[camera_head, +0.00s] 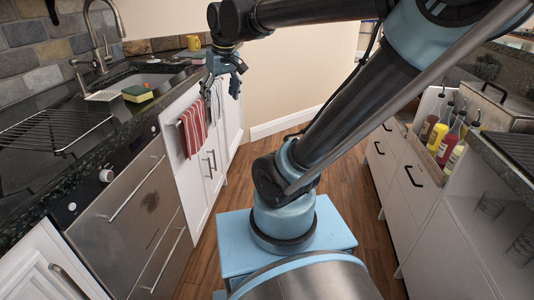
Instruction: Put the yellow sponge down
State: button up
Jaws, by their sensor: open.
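My gripper (222,92) hangs in the air to the right of the sponge, past the counter's front edge. Its fingers point down, are open and hold nothing.
The sink (147,80) and tap (103,40) are behind the sponge. A wire rack (55,128) lies nearer on the left counter. Sauce bottles (440,135) stand at the right. Wooden floor lies between the counters.

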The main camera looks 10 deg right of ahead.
jog(key=s+d+f+m, duration=0.2)
jog(key=s+d+f, duration=0.4)
jog(key=f, duration=0.2)
jog(key=s+d+f+m+g+h, duration=0.1)
jog(key=s+d+f+m, duration=0.1)
jog(key=s+d+f, duration=0.4)
notch_tip(320, 180, down, 3)
jog(key=shift+s+d+r, duration=0.15)
jog(key=shift+s+d, duration=0.25)
jog(key=shift+s, duration=0.4)
jog(key=shift+w+f, duration=0.2)
jog(key=shift+w, duration=0.25)
